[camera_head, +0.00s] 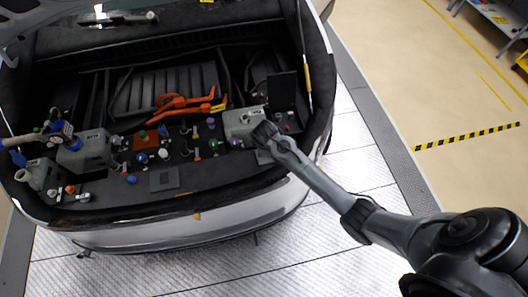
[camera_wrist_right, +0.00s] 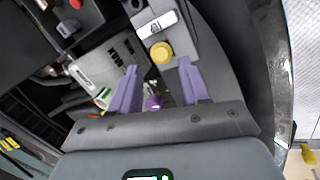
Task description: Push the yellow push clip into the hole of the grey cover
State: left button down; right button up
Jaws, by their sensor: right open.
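I cannot tell whether the clip's stem sits in a hole. My right gripper (camera_wrist_right: 158,67) is open, with its purple fingers spread on either side of and below the clip in the picture, apart from it. In the head view my right gripper (camera_head: 263,134) is over the right end of the labelled grey block (camera_head: 243,123) and hides part of it. My left gripper is not in view.
The engine bay holds orange cables (camera_head: 183,103), several coloured caps, a grey reservoir (camera_head: 84,152) at the left and a raised black panel (camera_head: 281,90) behind my right gripper. A flat dark square plate (camera_head: 164,179) lies near the front edge. A purple cap (camera_wrist_right: 152,102) shows between my fingers.

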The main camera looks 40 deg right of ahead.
jog(key=shift+x, duration=2.95)
jog(key=shift+w+a, duration=0.1)
jog(key=shift+c, duration=0.2)
jog(key=c, duration=0.7)
